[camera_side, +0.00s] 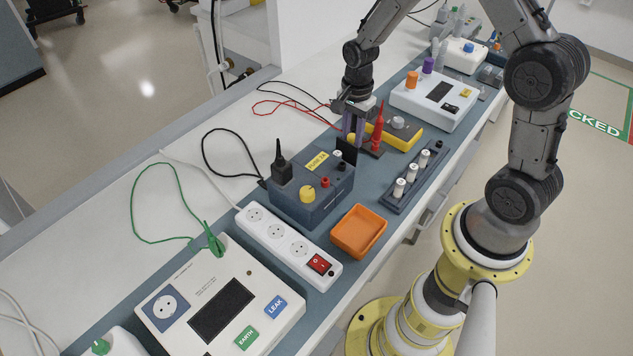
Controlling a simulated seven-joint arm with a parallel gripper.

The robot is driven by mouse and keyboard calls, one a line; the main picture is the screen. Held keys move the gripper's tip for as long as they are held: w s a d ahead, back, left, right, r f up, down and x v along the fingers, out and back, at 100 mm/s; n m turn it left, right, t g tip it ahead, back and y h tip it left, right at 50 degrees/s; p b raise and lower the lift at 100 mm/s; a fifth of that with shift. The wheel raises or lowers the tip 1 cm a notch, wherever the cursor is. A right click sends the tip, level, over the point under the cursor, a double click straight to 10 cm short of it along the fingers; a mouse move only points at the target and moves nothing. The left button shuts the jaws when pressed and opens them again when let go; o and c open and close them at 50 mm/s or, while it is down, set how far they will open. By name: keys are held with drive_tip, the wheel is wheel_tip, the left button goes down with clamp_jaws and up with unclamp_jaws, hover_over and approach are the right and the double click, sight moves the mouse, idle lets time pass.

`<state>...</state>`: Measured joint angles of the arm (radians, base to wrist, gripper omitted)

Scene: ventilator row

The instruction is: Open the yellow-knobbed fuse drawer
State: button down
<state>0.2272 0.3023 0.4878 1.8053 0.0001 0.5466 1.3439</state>
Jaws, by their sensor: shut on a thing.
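The grey-blue box (318,203) with a yellow "FUSE 2A" label (317,161) stands mid-bench. A black upright plate (346,151) shows at its far right end and looks like the drawer front. A small yellow knob (351,138) shows beside this plate, between my fingers. My gripper (352,139) points down and is shut on this knob. The fingers partly hide the knob. I cannot tell whether the plate stands apart from the box. Another, larger yellow knob (307,194) is on the box's near side, away from my gripper.
A red probe (377,126) stands close right of my gripper, before a yellow meter (398,135). A rack of white fuses (413,178), an orange tray (358,231) and a white power strip (288,240) lie nearer. A black plug (281,168) stands on the box. Cables lie behind.

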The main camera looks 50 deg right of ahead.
drive_tip(key=shift+d, duration=1.05)
drive_tip(key=c, duration=0.7)
unclamp_jaws()
drive_tip(key=shift+r, duration=0.1)
drive_tip(key=shift+r, duration=2.9)
